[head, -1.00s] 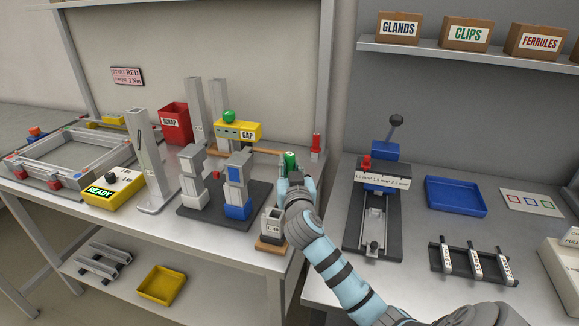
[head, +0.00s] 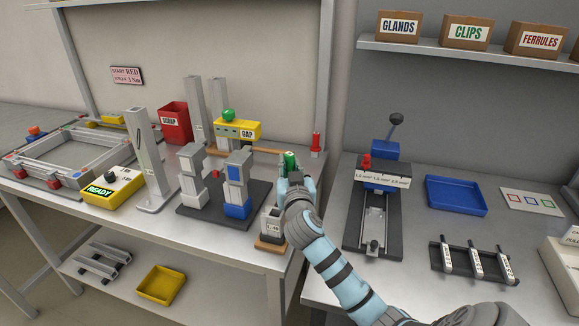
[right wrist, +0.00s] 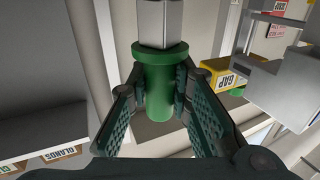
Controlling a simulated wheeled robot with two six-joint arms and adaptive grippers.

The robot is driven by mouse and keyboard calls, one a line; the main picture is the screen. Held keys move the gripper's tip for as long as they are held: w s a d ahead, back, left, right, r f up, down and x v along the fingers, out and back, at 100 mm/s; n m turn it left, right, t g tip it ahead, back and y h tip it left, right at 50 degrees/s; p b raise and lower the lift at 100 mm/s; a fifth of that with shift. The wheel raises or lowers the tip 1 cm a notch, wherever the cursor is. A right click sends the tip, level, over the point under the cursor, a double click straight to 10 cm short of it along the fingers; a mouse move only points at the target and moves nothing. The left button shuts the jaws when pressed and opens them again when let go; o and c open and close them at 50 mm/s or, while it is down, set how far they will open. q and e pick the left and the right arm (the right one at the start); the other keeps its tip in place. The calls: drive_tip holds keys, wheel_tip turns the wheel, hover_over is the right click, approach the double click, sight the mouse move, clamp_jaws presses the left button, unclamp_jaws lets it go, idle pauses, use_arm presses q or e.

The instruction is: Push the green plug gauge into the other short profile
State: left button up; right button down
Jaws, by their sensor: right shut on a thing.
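My right gripper (head: 296,180) is shut on the green plug gauge (head: 290,160), above the front right edge of the left bench. In the right wrist view, the gauge's green handle (right wrist: 166,85) is between the fingers and its square metal end (right wrist: 160,22) points away from the palm. Two short upright grey profile pieces stand in holders on a dark plate (head: 262,190), left of my gripper: one plain grey (head: 191,163), one with blue parts (head: 237,170). The gauge is apart from both. Which is the other profile I cannot tell. My left gripper is out of view.
A small labelled block on a wooden base (head: 271,242) stands just below my right gripper. A yellow GAP gauge (head: 238,130), tall profiles (head: 151,165), a red SCRAP bin (head: 174,122) and a yellow READY box (head: 112,190) stand on the left bench. A press (head: 375,215) stands right.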

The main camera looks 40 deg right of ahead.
drive_tip(key=shift+r+p, duration=0.25)
drive_tip(key=shift+p, duration=0.05)
drive_tip(key=shift+w, duration=0.15)
idle(0.6)
drive_tip(key=shift+f+b, duration=0.4)
drive_tip(key=shift+b, duration=0.1)
idle(0.6)
drive_tip(key=shift+r, duration=0.1)
drive_tip(key=shift+r+p, duration=0.3)
drive_tip(key=shift+p, duration=0.1)
